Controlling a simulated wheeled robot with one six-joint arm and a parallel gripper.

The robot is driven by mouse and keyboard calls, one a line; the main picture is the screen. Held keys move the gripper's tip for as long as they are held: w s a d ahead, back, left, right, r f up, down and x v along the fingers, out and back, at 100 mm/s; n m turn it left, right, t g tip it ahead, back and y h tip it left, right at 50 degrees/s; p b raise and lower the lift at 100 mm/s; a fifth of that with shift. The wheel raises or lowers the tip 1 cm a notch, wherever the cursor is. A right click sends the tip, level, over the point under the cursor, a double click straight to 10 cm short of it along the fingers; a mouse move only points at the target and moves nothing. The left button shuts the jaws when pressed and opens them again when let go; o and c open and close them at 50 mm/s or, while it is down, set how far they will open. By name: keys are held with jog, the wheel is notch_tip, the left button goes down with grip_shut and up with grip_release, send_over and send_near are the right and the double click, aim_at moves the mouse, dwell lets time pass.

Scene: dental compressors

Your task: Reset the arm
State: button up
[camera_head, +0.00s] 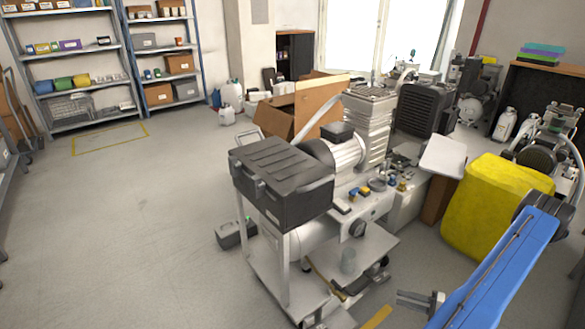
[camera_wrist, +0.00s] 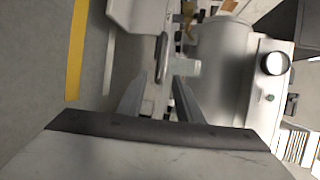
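My gripper (camera_head: 420,299) shows at the bottom right of the head view, at the end of my blue arm. In the wrist view its two fingers (camera_wrist: 158,95) stand apart, with a gap between them. No held object is visible between the fingers. Beyond the fingertips, the wrist view shows a lower shelf and white machine parts. In the head view the gripper is to the right of the wheeled compressor cart (camera_head: 275,268), apart from it as seen there.
A black toolbox (camera_head: 283,176) sits on the cart. A yellow container (camera_head: 490,205) stands beside my arm. An open cardboard box (camera_head: 318,100) and other compressor equipment stand behind. Stocked shelves (camera_head: 75,55) line the back left. The floor (camera_head: 120,220) at left is largely clear.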

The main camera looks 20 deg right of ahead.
jog(key=w+a+r+n+g+h, duration=0.15)
jog(key=a+r+g, duration=0.35)
jog(key=r, duration=0.6)
jog(key=w+a+r+n+g, duration=0.25)
jog(key=a+r, duration=0.45)
jog(key=r, duration=0.4)
jog(key=w+a+r+n+g, duration=0.35)
jog(key=a+r, duration=0.25)
jog(key=r, duration=0.5)
jog(key=s+a+r+n+h, duration=0.2)
jog(key=s+a+r+h, duration=0.5)
jog(key=a+r, duration=0.6)
jog(key=s+a+r+t+h, duration=0.2)
jog(key=s+a+r+t, duration=0.2)
jog(key=s+r, duration=0.5)
jog(key=shift+s+n, duration=0.45)
jog(key=shift+s, duration=1.45)
jog(key=shift+a+r, duration=0.1)
